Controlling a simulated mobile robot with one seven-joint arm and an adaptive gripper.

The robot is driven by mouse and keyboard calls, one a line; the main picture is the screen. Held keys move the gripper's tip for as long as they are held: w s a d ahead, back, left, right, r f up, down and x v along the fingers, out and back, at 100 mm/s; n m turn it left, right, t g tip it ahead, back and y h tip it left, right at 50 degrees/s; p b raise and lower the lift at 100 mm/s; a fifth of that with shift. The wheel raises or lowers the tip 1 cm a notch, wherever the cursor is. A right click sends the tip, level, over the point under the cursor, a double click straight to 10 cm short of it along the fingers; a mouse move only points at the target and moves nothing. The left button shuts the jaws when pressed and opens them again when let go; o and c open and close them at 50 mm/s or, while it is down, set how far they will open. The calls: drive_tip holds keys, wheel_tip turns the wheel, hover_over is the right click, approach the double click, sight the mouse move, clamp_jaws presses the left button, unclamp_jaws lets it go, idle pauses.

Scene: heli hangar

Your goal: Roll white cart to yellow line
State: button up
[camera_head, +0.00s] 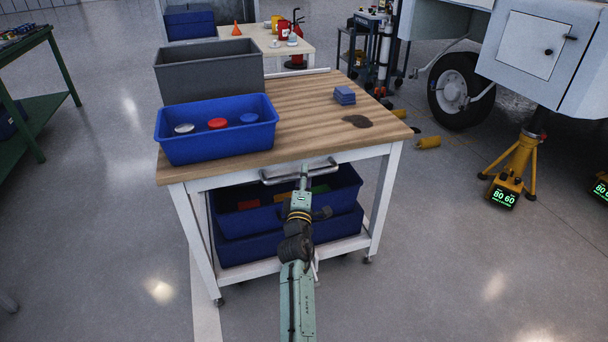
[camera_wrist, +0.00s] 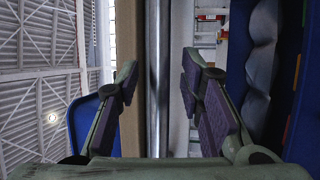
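The white cart (camera_head: 379,205) has a wooden top and a white frame on casters, and it stands in the middle of the head view. A metal handle bar (camera_head: 282,176) runs along its near edge. My gripper (camera_head: 304,172) is at this handle, right of its middle. In the wrist view, the handle bar (camera_wrist: 158,90) passes between the two spread fingers of my gripper (camera_wrist: 160,88), with a gap on each side. A pale stripe (camera_head: 206,322) on the floor runs out from under the cart; I cannot tell that it is yellow.
The cart top bears a blue bin (camera_head: 215,148), a grey bin (camera_head: 207,77) and blue blocks (camera_head: 344,96). Blue bins (camera_head: 300,243) fill its lower shelf. A green table (camera_head: 42,110) stands left, an aircraft on a yellow jack (camera_head: 519,160) right.

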drive_tip(key=shift+w, duration=0.4)
drive_tip(key=shift+c, duration=0.2)
clamp_jaws()
idle(0.5)
